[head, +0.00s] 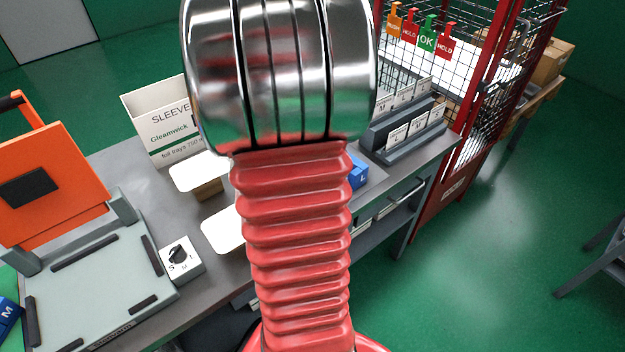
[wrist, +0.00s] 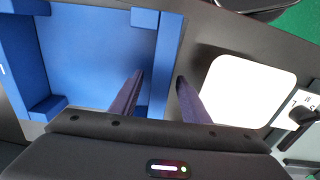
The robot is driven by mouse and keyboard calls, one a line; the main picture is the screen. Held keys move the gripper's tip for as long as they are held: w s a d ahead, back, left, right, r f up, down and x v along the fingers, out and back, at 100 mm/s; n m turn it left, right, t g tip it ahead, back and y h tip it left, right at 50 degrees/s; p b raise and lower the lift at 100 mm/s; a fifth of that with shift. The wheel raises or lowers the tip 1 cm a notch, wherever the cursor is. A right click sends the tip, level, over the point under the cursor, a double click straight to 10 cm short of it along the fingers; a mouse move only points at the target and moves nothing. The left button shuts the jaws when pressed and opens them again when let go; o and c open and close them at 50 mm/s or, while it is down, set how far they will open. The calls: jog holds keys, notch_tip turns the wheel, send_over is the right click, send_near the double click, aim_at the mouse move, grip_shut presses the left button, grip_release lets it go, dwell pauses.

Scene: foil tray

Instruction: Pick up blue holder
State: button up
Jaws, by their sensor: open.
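The blue holder (wrist: 100,45) fills the upper left of the wrist view, a shallow open frame with raised edges and corner blocks. In the head view a blue piece marked L (head: 358,173) shows beside my arm, mostly hidden by it. My gripper (wrist: 159,76) is open and empty in the wrist view. Its left finger overlaps the holder's inside and its right finger is over the grey bench, so the holder's right wall (wrist: 167,50) shows between them. I cannot tell how far the fingertips are above it. My gripper is hidden in the head view.
A sleeve box (head: 165,120) stands behind. An orange-lidded press (head: 60,180) is at left, another blue M piece (head: 8,315) at its corner. A card rack (head: 405,135) and red cage (head: 490,90) are at right.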

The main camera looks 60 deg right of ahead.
jog(key=shift+c, duration=0.3)
grip_shut()
dwell(0.5)
